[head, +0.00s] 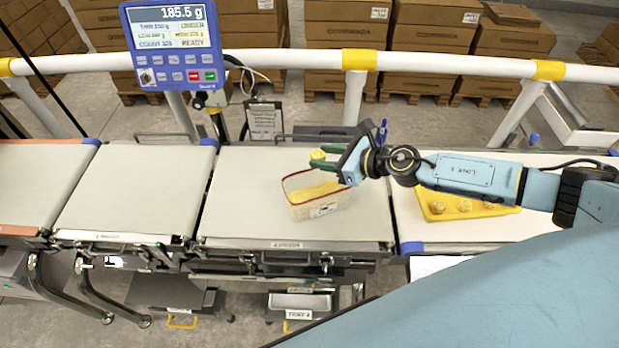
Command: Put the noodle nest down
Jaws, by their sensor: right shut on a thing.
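The noodle nest (318,155) is a small yellow lump between the green fingertips of my right gripper (322,158). The gripper is shut on it and holds it above the far side of a clear tub (322,209) with a dark red rim. The tub stands on the belt section in the middle and has yellow contents inside. My left gripper is not in view.
A yellow tray (432,212) with several nests lies on the right belt, partly under my right arm. A blue weight display (175,45) reads 185.5 g. A white rail (440,65) runs behind the belts. The left belt (130,190) is clear.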

